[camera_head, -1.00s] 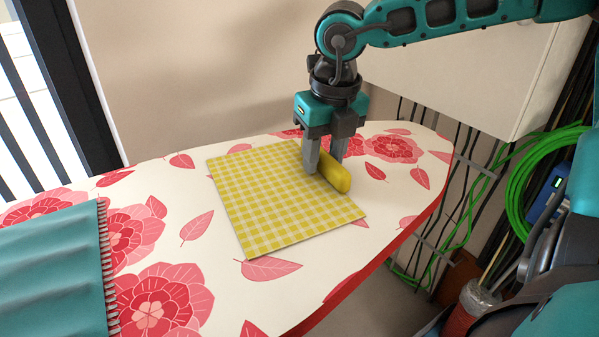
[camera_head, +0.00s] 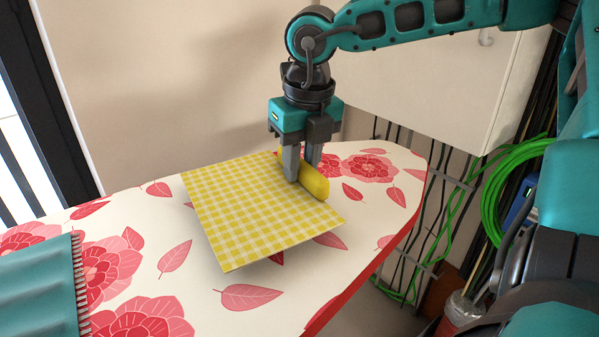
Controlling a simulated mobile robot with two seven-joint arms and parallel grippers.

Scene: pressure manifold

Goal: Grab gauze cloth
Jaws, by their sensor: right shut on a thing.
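The gauze cloth (camera_head: 250,220) is a flat yellow-and-white checked square with a thick, rolled yellow edge (camera_head: 315,187) at its right side. My right gripper (camera_head: 301,176) points down and is shut on that rolled edge. The cloth is held above the ironing board, nearly flat, with a shadow under its front edge. My left gripper is not in view.
The ironing board (camera_head: 175,215) has a white cover with red flowers and a red rim. A teal ridged item (camera_head: 40,290) lies at the lower left. A beige wall stands behind. Green cable coils (camera_head: 495,195) hang at the right.

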